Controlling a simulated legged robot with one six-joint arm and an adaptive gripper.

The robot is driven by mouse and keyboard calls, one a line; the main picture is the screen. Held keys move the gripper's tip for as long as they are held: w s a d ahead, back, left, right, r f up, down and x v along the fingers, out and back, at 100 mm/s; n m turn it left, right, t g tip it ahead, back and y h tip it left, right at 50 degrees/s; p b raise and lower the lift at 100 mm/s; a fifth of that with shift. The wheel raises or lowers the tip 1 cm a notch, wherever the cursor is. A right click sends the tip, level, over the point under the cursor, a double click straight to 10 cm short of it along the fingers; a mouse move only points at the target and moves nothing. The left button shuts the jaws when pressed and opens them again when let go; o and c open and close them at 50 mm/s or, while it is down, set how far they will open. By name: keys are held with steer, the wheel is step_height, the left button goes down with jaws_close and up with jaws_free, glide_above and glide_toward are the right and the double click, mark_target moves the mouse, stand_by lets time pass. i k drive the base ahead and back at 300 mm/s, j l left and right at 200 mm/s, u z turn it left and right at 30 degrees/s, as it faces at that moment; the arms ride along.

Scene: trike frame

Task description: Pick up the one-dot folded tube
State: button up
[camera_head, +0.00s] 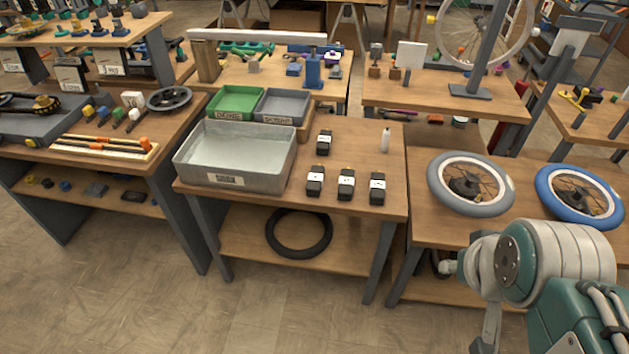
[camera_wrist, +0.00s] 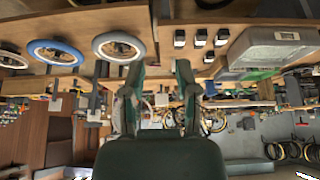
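Several folded tubes, black blocks with white label bands, stand on the middle wooden table. In the head view three form a front row: a left one (camera_head: 315,181), a middle one (camera_head: 345,184) and a right one (camera_head: 377,188). Another folded tube (camera_head: 324,142) stands behind them. The dots on the labels are too small to tell apart. The wrist view is upside down and shows the tubes small (camera_wrist: 200,38), well away from my gripper. My gripper (camera_wrist: 158,68) is open and empty, its two fingers apart. In the head view only my arm shows, at lower right.
A grey metal bin (camera_head: 235,155) stands left of the tubes, with green (camera_head: 236,103) and grey (camera_head: 281,107) trays behind it. A small white bottle (camera_head: 385,140) stands behind the right tube. Grey (camera_head: 440,190) and blue (camera_head: 550,190) wheels lie on the right table. A tyre (camera_head: 272,235) is below.

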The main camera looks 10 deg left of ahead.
mark_target(314, 183)
steer(key=i+j, duration=0.3)
steer(key=j, duration=0.15)
steer(key=i+j, duration=0.3)
steer(key=j, duration=0.2)
steer(key=i+j, duration=0.25)
steer(key=j, duration=0.2)
